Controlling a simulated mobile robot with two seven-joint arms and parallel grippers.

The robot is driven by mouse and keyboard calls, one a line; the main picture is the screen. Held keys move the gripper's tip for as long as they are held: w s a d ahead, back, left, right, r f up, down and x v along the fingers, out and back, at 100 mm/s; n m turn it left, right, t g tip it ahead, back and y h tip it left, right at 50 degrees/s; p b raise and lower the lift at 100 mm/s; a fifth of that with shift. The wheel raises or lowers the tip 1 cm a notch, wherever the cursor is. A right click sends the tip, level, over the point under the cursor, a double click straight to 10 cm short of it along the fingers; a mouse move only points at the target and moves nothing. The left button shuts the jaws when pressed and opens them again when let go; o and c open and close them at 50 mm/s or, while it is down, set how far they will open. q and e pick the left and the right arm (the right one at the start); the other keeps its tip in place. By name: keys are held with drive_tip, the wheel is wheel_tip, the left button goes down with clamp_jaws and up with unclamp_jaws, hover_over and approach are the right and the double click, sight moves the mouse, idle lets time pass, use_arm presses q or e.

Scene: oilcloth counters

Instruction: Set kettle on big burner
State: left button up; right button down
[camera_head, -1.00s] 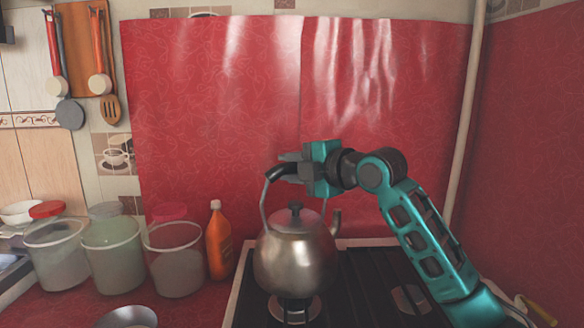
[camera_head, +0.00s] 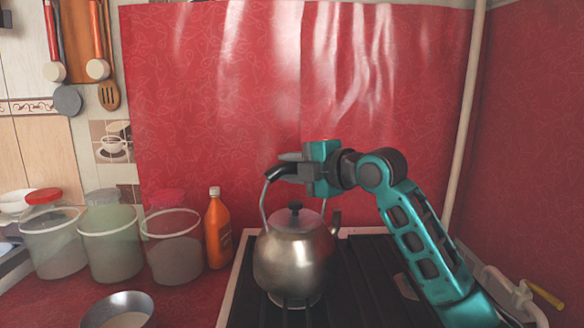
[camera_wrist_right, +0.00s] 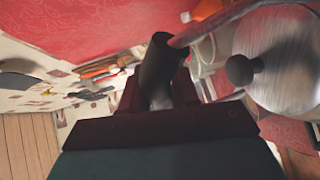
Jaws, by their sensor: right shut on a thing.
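A metal kettle (camera_head: 292,262) with a black lid knob is upright over the left part of the dark stove (camera_head: 362,272). My right gripper (camera_head: 288,170) is shut on the black grip of the kettle's raised handle. In the right wrist view the kettle's lid (camera_wrist_right: 285,70) shows at the right, and the black handle grip (camera_wrist_right: 158,70) is between the fingers. The kettle's bottom is at or just above the burner; I cannot tell whether it touches. The burner under the kettle is mostly hidden. My left gripper is not in view.
Several clear tubs (camera_head: 110,240) and an orange bottle (camera_head: 218,230) stand left of the stove. A metal bowl (camera_head: 118,310) is at the front left. A red oilcloth wall (camera_head: 230,100) rises behind. The stove's right part is partly hidden by my arm.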

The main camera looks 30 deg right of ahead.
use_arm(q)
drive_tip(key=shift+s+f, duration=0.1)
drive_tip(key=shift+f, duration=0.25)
use_arm(e)
drive_tip(key=shift+f, duration=0.25)
drive_tip(key=c, duration=1)
unclamp_jaws()
drive_tip(key=shift+o, duration=1.1)
drive_tip(key=shift+f, duration=0.4)
use_arm(q)
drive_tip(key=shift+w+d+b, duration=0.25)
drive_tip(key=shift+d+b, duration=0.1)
drive_tip(key=shift+b, duration=0.45)
use_arm(e)
drive_tip(key=v, duration=1.3)
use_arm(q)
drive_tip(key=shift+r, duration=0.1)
use_arm(e)
drive_tip(key=shift+r, duration=0.2)
